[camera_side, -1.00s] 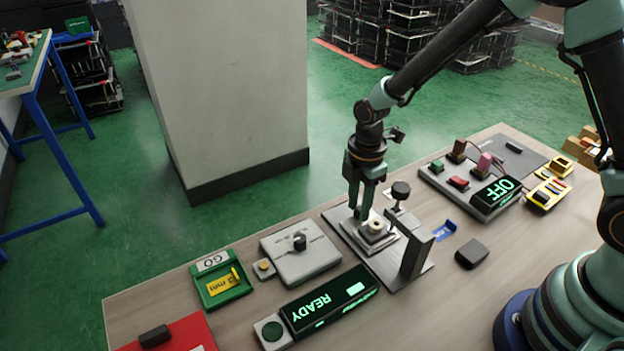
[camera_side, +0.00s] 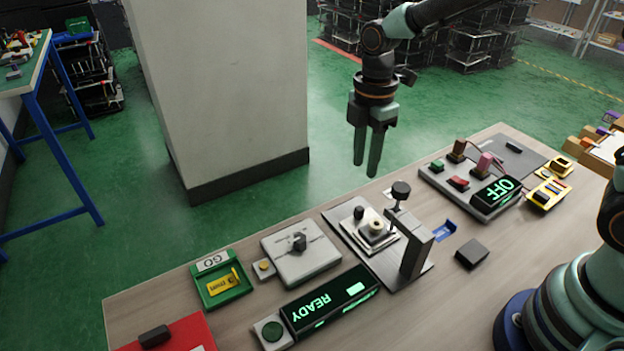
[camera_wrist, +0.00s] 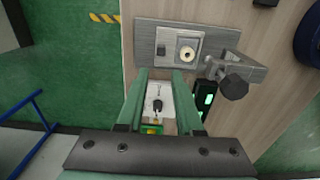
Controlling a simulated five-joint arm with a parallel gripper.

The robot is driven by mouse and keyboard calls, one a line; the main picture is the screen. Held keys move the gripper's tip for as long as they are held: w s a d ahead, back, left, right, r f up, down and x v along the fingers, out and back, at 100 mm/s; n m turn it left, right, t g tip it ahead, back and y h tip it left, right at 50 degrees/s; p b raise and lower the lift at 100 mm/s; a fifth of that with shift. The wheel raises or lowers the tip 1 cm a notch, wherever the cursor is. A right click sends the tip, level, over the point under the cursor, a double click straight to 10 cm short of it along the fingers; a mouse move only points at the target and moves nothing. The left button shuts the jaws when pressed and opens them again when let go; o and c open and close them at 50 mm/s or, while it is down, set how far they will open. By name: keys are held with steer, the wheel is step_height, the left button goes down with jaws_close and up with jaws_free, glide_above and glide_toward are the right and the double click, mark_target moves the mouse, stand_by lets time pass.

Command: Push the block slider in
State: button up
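The fixture is a grey plate (camera_side: 413,281) with a pale block (camera_side: 378,236) on a lighter square base, a cream ring on top, and a small dark knob (camera_side: 359,212) beside it. I take this block and knob to be the block slider; its travel is hard to tell. A grey upright (camera_side: 416,254) with a black round knob (camera_side: 400,190) stands beside the block. In the wrist view the ring (camera_wrist: 187,53) and the upright's knob (camera_wrist: 234,84) show. My gripper (camera_side: 366,170) is above the fixture, touching nothing. Its fingers (camera_wrist: 163,77) are apart and empty.
Left of the fixture are a dial plate (camera_side: 300,262), a READY display (camera_side: 329,305) and a green tray (camera_side: 221,288). Right are a blue bracket (camera_side: 439,232), a dark block (camera_side: 471,253) and a switch panel with an OFF display (camera_side: 496,194). The air around my gripper is free.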

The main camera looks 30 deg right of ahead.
steer(key=shift+r, duration=0.25)
steer(key=shift+c, duration=0.3)
steer(key=c, duration=0.5)
steer(key=w+f+m+g, duration=0.1)
steer(key=w+m+g, duration=0.1)
steer(key=w+m, duration=0.5)
steer(key=m, duration=0.6)
steer(key=shift+w, duration=0.35)
steer(key=f+m, duration=0.1)
steer(key=f, duration=0.2)
steer(key=f+m, duration=0.2)
steer(key=f, duration=0.1)
steer(key=f+m, duration=0.2)
steer(key=f, duration=0.1)
steer(key=shift+s+d+f+g, duration=0.25)
steer(key=shift+s+f+g, duration=0.1)
steer(key=shift+s+g, duration=0.05)
steer(key=shift+s+f+h, duration=0.3)
steer(key=shift+s, duration=1.75)
